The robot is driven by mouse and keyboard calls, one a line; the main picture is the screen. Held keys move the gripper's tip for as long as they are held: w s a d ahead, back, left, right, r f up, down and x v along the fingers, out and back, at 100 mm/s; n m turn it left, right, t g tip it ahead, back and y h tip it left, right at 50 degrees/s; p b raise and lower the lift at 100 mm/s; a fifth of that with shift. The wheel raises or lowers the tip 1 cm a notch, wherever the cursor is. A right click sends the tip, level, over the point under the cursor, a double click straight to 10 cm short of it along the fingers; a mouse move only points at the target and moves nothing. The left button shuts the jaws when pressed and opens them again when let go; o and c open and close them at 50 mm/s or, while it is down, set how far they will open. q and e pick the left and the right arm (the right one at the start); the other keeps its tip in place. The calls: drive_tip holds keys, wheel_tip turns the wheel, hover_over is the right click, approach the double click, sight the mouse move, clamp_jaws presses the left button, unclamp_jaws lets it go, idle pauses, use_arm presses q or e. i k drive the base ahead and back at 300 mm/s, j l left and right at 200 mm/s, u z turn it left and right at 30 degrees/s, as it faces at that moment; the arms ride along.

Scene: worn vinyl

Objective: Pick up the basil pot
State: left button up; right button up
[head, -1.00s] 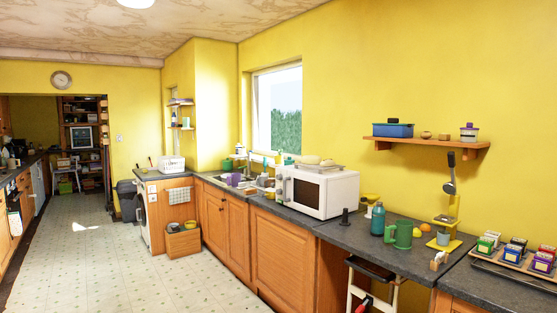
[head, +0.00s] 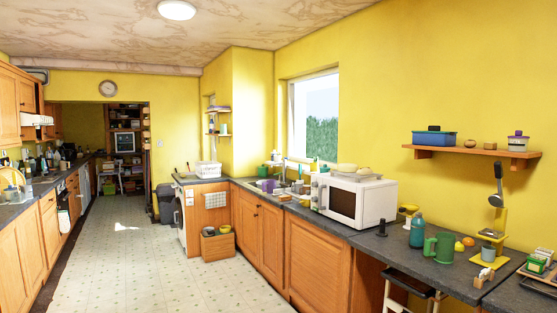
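I cannot make out a basil pot in the head view. Small green items (head: 275,156) stand by the sink under the window, too small to tell what they are. A green mug-like vessel (head: 440,249) stands on the near right counter beside a teal bottle (head: 417,232). Neither of my grippers is in view.
A counter (head: 375,240) runs along the right wall with a white microwave (head: 352,198) on it. A second counter (head: 20,210) lines the left. The tiled floor (head: 140,270) between them is clear. A wooden crate (head: 217,246) stands on the floor.

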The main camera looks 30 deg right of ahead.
sight(277, 158)
drive_tip(key=i, duration=3.95)
drive_tip(key=i+z, duration=0.15)
drive_tip(key=i, duration=0.5)
drive_tip(key=i+z, duration=0.15)
drive_tip(key=i, duration=0.45)
drive_tip(key=i+j+z, duration=0.1)
drive_tip(key=i, duration=0.5)
drive_tip(key=i+z, duration=0.5)
drive_tip(key=i+j+z, duration=0.15)
drive_tip(key=i+z, duration=0.15)
drive_tip(key=z, duration=0.2)
drive_tip(key=i+j+z, duration=0.35)
drive_tip(key=z, duration=0.15)
drive_tip(key=i+j+z, duration=0.45)
drive_tip(key=k+l, duration=0.05)
drive_tip(key=k, duration=0.05)
